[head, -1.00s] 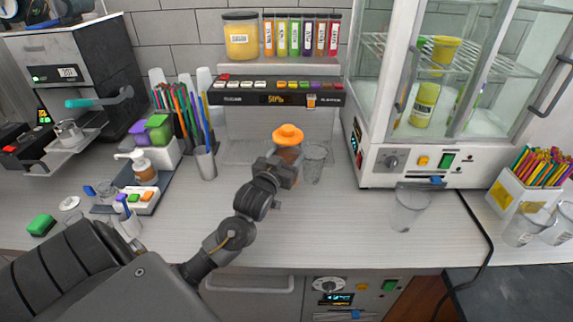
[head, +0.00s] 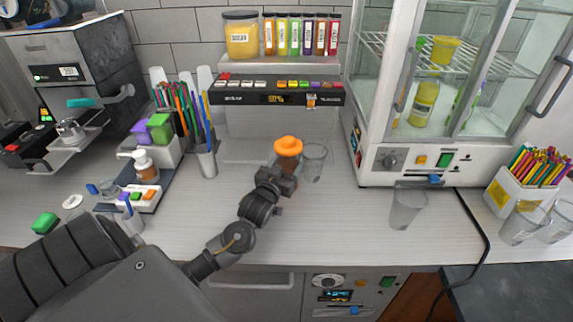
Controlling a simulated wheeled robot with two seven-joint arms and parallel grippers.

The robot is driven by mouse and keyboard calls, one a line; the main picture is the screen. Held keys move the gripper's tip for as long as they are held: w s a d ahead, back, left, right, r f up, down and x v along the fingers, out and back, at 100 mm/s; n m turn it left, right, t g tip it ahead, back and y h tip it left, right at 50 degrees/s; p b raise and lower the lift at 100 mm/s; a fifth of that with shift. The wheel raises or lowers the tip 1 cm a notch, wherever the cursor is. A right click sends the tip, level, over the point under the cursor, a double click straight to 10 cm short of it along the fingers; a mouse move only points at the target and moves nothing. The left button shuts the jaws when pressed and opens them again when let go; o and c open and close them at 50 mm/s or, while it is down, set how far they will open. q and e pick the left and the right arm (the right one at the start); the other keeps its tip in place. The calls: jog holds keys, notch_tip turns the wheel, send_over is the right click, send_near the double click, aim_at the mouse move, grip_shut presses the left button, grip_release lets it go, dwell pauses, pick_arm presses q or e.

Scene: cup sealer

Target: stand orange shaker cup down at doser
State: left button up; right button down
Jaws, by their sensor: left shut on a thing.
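The orange shaker cup (head: 288,146) has an orange lid and a brownish body. It is upright at the front of the doser (head: 277,93), the machine with a row of coloured buttons. My left gripper (head: 284,175) is shut on the cup's body from the front and hides its lower part. I cannot tell whether the cup's base touches the surface. My right gripper is not in view.
A clear cup (head: 314,162) stands close to the right of the shaker. Another clear cup (head: 407,206) stands below the glass cabinet (head: 440,100). The counter (head: 320,225) in front is clear.

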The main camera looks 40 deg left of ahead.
pick_arm(q)
jog(key=shift+s+d+f, duration=0.15)
jog(key=shift+s+f, duration=0.05)
jog(key=shift+f, duration=0.4)
jog(key=o, duration=1.2)
jog(key=shift+d+f, duration=0.15)
jog(key=shift+f, duration=0.15)
jog(key=shift+r, duration=0.25)
jog(key=shift+w+r, duration=0.1)
jog(key=shift+r, duration=0.4)
jog(key=shift+s+d+f+b, duration=0.1)
jog(key=shift+s+f+b, duration=0.4)
jog(key=shift+s, duration=0.2)
jog(key=v, duration=0.2)
jog(key=b+v, duration=0.1)
jog(key=v, duration=0.1)
jog(key=r+v, duration=0.1)
jog(key=v, duration=0.1)
jog(key=shift+r, duration=0.15)
